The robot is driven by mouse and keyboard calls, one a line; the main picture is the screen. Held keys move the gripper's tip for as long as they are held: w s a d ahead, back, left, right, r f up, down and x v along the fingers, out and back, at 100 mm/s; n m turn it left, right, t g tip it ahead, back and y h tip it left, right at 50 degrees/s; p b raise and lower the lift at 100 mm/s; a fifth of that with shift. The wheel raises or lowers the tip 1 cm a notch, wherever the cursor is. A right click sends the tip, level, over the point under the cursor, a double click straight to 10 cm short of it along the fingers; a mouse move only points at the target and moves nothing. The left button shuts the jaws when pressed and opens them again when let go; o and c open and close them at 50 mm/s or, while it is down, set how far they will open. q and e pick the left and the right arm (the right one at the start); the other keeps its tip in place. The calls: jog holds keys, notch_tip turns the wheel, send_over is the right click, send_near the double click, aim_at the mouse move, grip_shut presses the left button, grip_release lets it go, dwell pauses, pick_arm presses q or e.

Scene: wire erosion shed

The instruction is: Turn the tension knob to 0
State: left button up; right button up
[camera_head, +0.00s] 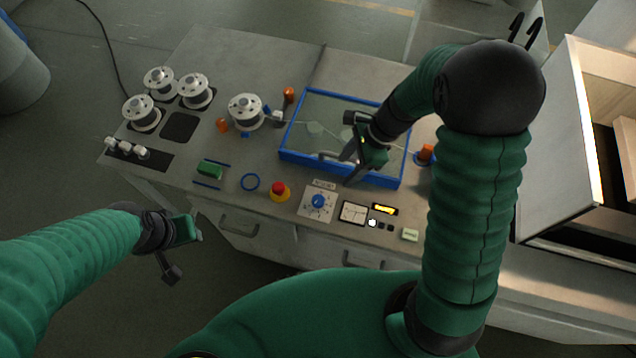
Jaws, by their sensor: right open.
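The tension knob (318,201) is a blue knob on a pale square dial plate with markings, on the front part of the grey bench top. The number its pointer is at is too small to read. My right gripper (338,169) is open and empty, above the front part of the blue-framed tank, up and to the right of the knob and apart from it. My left gripper (190,236) hangs in front of the bench at the left, far from the knob; its fingers do not show clearly.
The blue-framed tank (293,156) lies behind the knob. A red emergency button (279,190) stands left of the knob, and a meter (354,212) sits at its right. Several wire spools (195,91) stand at the back left. An open-fronted cabinet (549,130) is at the right.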

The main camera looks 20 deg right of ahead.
send_near(317, 199)
jog(key=x, duration=0.8)
jog(key=shift+a, duration=0.35)
jog(key=shift+d+f, duration=0.1)
jog(key=shift+f, duration=0.15)
jog(key=shift+s+d+f, duration=0.1)
jog(key=shift+s+d, duration=0.05)
jog(key=shift+d, duration=0.45)
jog(key=shift+c, duration=1)
jog(key=shift+a, duration=0.45)
jog(key=c, duration=0.7)
jog(key=shift+c, duration=1.4)
pick_arm(q)
jog(key=shift+s+r, duration=0.25)
jog(key=shift+s, duration=0.2)
pick_arm(e)
grip_shut()
